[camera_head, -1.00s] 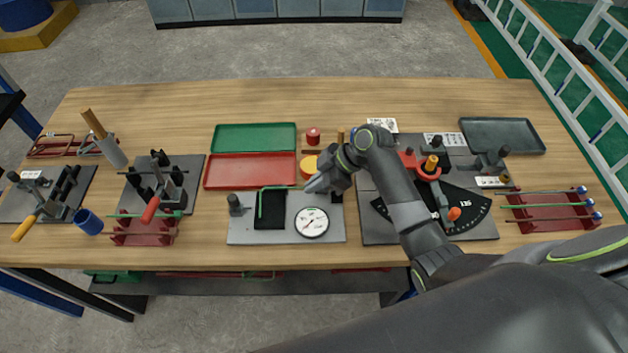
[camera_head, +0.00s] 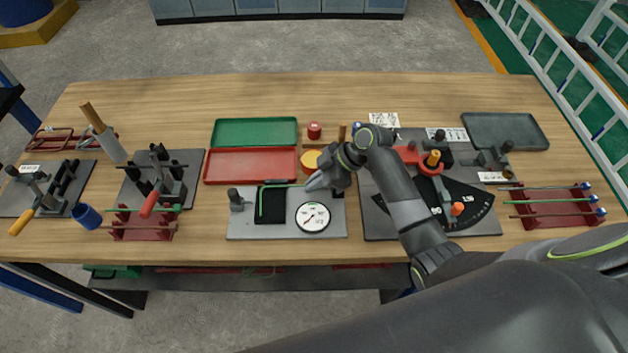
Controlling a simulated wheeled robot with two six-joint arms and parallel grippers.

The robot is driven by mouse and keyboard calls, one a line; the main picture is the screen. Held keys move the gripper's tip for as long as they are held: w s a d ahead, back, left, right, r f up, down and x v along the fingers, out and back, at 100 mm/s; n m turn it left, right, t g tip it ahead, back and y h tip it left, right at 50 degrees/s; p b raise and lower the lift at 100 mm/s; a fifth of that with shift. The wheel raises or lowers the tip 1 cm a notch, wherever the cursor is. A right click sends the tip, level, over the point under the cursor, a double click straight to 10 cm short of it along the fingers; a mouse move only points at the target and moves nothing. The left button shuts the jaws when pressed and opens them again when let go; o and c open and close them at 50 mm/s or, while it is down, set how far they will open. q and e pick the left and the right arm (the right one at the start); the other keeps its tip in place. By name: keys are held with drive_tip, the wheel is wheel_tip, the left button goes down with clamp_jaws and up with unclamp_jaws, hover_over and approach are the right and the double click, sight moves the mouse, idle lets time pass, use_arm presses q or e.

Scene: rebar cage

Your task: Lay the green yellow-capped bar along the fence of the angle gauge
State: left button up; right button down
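The green bar (camera_head: 283,186) is bent into an L over the black pad of the plate with a round dial, which looks like the angle gauge (camera_head: 240,229). One leg runs toward the front along the pad's left side; the other runs right to my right gripper (camera_head: 310,184). The gripper's fingers look shut on that leg's right end. No yellow cap can be made out; the gripper may hide it. I cannot tell whether the bar touches the plate or a fence. The dial (camera_head: 312,217) is right of the pad. My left gripper is not in view.
A bending plate (camera_head: 470,232) with a black angle scale lies under my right arm. A red rack (camera_head: 558,207) of bars stands far right. Red (camera_head: 250,164) and green (camera_head: 255,131) trays lie behind the gauge. Clamps and another rack (camera_head: 142,232) fill the left. The back strip is clear.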

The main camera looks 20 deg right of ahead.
drive_tip(key=shift+s+d+f, duration=0.1)
drive_tip(key=shift+d+f, duration=0.05)
drive_tip(key=shift+f, duration=0.15)
drive_tip(key=c, duration=1.9)
unclamp_jaws()
drive_tip(key=o, duration=0.4)
drive_tip(key=shift+s+r, duration=0.2)
drive_tip(key=shift+c, duration=0.2)
drive_tip(key=shift+w, duration=0.1)
drive_tip(key=shift+w, duration=0.1)
drive_tip(key=shift+r, duration=0.1)
drive_tip(key=shift+w+d+r, duration=0.15)
drive_tip(key=shift+d+r, duration=0.05)
drive_tip(key=shift+r, duration=0.15)
drive_tip(key=b+v, duration=0.3)
drive_tip(key=v, duration=1.3)
drive_tip(key=shift+s+r, duration=0.2)
drive_tip(key=shift+s, duration=0.1)
